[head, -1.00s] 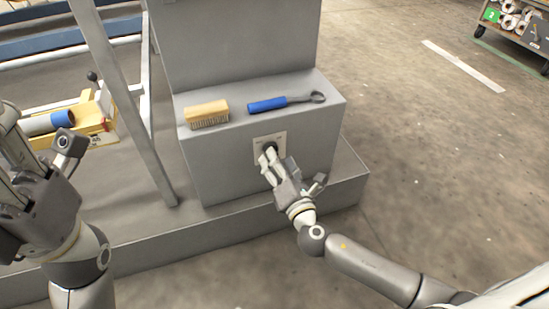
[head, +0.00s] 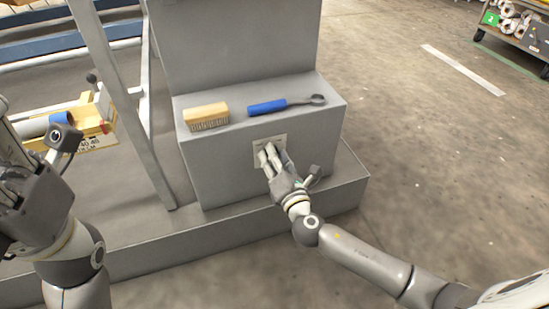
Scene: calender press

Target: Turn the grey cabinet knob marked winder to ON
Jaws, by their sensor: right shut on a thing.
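The grey cabinet (head: 225,170) stands in the middle, with a small pale knob plate (head: 282,139) on its front face. My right gripper (head: 268,155) is at the plate, its fingers shut on the knob. The fingers hide the knob and most of the plate, so the knob's angle and the markings cannot be read. My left gripper (head: 35,165) is at the left edge, away from the cabinet and partly cut off; I cannot tell how its fingers stand.
A wooden brush (head: 206,115) and a blue-handled wrench (head: 285,105) lie on the cabinet's ledge above the plate. A grey post (head: 125,110) stands left of the cabinet. A yellow fixture with a blue-ended roll (head: 65,122) is behind it.

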